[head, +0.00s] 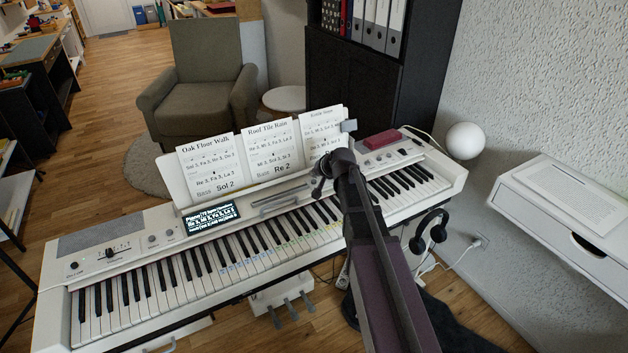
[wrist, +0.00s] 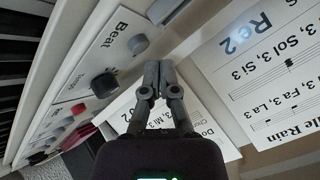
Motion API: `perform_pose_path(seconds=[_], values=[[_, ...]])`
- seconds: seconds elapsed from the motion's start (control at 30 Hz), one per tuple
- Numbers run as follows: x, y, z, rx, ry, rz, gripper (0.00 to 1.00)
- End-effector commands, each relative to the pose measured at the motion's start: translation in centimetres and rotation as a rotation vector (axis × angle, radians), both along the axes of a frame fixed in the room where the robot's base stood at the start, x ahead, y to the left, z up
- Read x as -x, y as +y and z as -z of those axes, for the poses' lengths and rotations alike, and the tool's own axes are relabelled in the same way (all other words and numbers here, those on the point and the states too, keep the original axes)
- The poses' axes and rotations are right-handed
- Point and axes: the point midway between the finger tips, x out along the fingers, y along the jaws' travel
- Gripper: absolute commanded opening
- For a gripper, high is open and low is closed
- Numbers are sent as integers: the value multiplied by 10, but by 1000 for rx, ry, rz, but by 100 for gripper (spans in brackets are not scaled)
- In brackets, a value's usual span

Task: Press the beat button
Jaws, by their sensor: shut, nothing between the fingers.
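The beat button (wrist: 138,44) is a small round grey button on the piano's white panel, beside the printed word "Beat" in the wrist view. My gripper (wrist: 158,66) is shut and empty, with its fingertips close to the button, slightly right of and below it in that view. I see a gap in the picture between fingertips and button, but cannot tell the height above the panel. In the head view my arm crosses the right part of the digital piano (head: 60,285) and hides the beat button there.
A black knob (wrist: 104,85) and a red button (wrist: 78,108) sit on the same panel. Song sheets (head: 270,150) stand upright close beside my gripper. A dark red box (head: 382,139) lies on the piano's right end. Headphones (head: 438,233) hang at the front.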

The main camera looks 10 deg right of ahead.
Motion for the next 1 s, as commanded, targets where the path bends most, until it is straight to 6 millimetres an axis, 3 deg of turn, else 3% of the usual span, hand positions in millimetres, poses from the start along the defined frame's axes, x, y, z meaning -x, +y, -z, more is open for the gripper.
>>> perform_pose_path(seconds=[0.57,1.0], values=[[0,0,-6,0,0,0,0],[0,0,-35,0,0,0,0]])
